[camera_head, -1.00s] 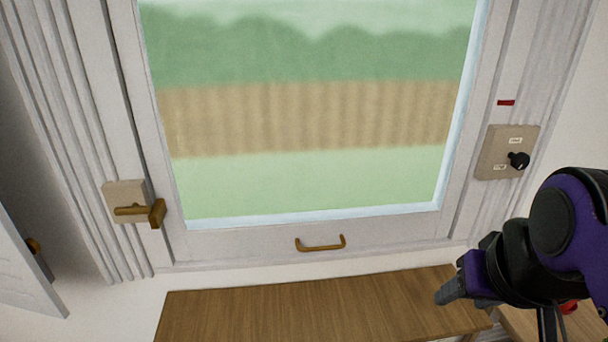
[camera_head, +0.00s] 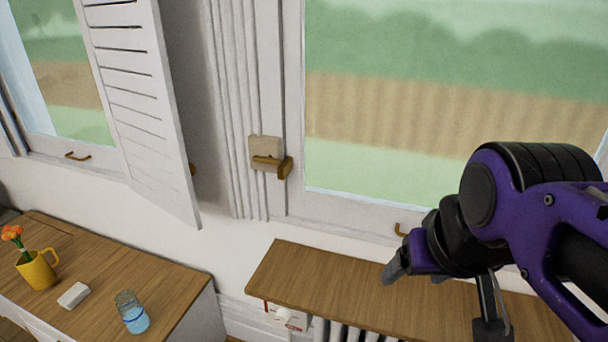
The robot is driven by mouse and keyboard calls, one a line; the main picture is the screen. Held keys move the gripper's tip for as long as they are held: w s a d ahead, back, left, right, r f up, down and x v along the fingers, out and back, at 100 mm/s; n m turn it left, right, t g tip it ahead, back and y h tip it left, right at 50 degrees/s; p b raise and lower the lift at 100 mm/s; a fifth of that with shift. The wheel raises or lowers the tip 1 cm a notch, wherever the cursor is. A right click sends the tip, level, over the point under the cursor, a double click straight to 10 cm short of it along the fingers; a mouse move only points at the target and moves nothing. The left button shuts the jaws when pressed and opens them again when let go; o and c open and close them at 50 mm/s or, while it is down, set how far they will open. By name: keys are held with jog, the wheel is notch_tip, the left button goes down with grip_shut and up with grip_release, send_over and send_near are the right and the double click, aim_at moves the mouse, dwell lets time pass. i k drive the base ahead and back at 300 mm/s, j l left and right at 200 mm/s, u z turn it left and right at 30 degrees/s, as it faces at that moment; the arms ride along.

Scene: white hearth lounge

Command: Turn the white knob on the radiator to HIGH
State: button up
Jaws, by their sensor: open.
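The white radiator (camera_head: 345,331) shows only as a few fins at the bottom edge, under a wooden shelf (camera_head: 330,285). A white knob (camera_head: 283,314) sits on a small pale plate with red marks at the radiator's left end, just below the shelf. The marks are too small to read, so I cannot tell the knob's setting. My gripper (camera_head: 400,265) is open and appears over the shelf, to the right of and above the knob in the picture, apart from it. The lower part of the radiator is out of frame.
A wooden cabinet at left carries a yellow mug with orange flowers (camera_head: 38,269), a white block (camera_head: 73,295) and a glass of blue liquid (camera_head: 132,312). A louvred shutter (camera_head: 140,100) stands open. A brass window handle (camera_head: 272,165) juts out above the shelf.

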aim_at(282, 317)
jog(key=u, duration=0.65)
jog(key=l+u, duration=0.25)
